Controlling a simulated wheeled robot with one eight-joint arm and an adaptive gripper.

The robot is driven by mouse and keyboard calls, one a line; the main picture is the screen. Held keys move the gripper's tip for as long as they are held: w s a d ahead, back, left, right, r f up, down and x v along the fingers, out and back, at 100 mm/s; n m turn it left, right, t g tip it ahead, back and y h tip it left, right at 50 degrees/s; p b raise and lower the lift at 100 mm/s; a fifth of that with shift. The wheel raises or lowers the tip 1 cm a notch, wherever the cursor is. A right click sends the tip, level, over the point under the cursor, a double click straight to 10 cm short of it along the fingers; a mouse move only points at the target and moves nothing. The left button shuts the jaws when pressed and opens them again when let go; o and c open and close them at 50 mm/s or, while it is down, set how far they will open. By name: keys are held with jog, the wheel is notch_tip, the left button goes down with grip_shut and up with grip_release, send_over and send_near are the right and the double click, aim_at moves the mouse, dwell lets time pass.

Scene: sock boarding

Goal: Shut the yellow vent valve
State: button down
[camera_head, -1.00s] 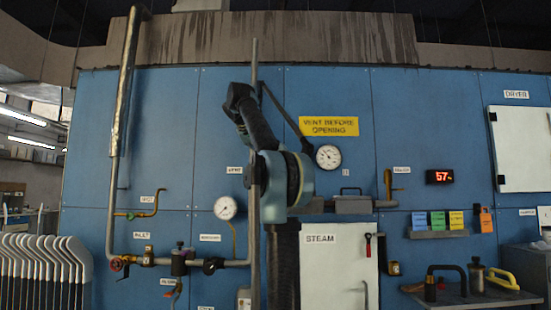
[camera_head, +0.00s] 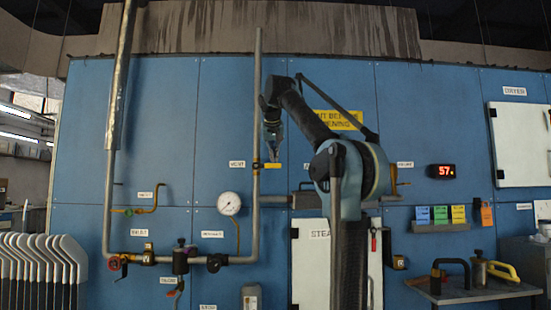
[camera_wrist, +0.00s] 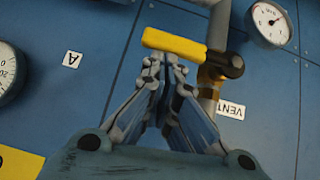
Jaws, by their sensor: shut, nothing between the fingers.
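The yellow vent valve handle (camera_wrist: 176,43) is a short bar. It lies crosswise to the upright grey pipe (camera_wrist: 219,30), beside the brass valve body (camera_wrist: 212,74) and the VENT label (camera_wrist: 231,110) in the wrist view. In the head view the handle (camera_head: 273,166) points right from the pipe. My gripper (camera_wrist: 165,72) is shut and empty, its fingertips right at the handle's edge. In the head view my gripper (camera_head: 274,148) points down just above the handle. I cannot tell whether they touch.
A yellow warning sign (camera_head: 337,119) is partly covered by my arm. A pressure gauge (camera_head: 229,203) and lower pipework (camera_head: 150,260) are to the left. The STEAM cabinet (camera_head: 310,262) is below. The blue panel above the valve is mostly clear.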

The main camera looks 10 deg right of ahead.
jog(key=shift+f, duration=0.1)
dwell(0.4)
jog(key=shift+s, duration=0.15)
jog(key=v, duration=1.1)
jog(key=shift+s+r, duration=0.2)
jog(key=shift+r, duration=0.1)
